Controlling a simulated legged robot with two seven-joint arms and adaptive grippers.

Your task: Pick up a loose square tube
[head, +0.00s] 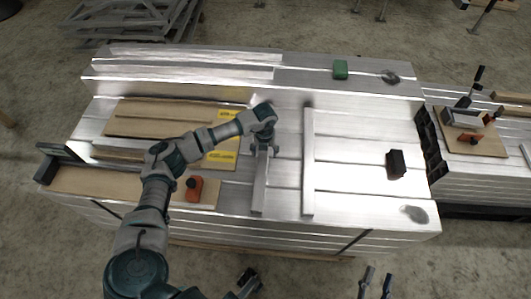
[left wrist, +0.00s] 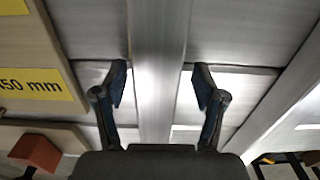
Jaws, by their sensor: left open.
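A loose square tube (head: 259,190) of bare aluminium lies lengthwise on the metal-topped stack, its near end towards me. My left gripper (head: 263,150) is over its far part. In the left wrist view the tube (left wrist: 160,60) runs between the two fingers of my left gripper (left wrist: 160,88), which is open, with a gap on each side. A second, longer square tube (head: 308,160) lies roughly parallel to the right; it also shows in the left wrist view (left wrist: 290,105). The first tube's far end is hidden by my gripper in the head view.
Brown boards (head: 150,118) and a yellow label (head: 222,157) lie left of the tube, with an orange block (head: 194,188) near the front. A black block (head: 396,164) sits right, a green block (head: 340,69) at the back. Bare metal separates the two tubes.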

